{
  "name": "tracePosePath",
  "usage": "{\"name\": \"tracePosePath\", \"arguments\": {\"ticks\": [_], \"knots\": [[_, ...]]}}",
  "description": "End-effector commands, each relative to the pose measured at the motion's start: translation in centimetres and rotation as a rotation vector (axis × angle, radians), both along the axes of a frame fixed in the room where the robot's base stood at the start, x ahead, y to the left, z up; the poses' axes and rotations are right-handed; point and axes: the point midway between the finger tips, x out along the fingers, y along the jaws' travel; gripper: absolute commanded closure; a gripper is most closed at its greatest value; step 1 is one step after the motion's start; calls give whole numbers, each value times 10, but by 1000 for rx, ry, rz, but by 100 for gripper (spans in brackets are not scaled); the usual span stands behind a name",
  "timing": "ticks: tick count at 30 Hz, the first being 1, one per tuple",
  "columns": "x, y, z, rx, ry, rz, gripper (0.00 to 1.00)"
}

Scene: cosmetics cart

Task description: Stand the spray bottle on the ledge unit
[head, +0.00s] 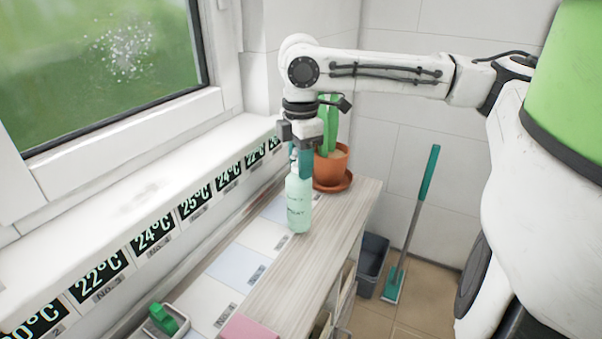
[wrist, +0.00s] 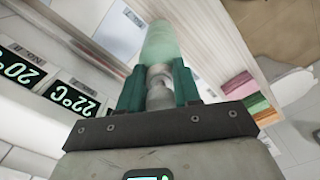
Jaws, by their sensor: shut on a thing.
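In the wrist view the bottle (wrist: 168,48) extends away between the fingers (wrist: 158,88). The ledge unit (head: 325,225) has a pale wood top with a row of light panels along its window side. The bottle's base shows over this top; I cannot tell whether it touches.
A potted cactus (head: 333,163) on a saucer stands behind the bottle. Temperature signs (head: 153,233) line the sill's face. A small tray with a green item (head: 163,318) and a pink stack (head: 250,328) sit at the near end. A bin (head: 372,262) and a squeegee (head: 412,225) stand right.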

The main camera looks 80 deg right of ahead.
Motion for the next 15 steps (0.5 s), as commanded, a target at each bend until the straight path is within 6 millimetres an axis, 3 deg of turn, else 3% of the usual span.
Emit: {"name": "tracePosePath", "arguments": {"ticks": [6, 15], "knots": [[-1, 1, -24, 1, 1, 0, 100], [-1, 1, -27, -1, -1, 0, 100]]}}
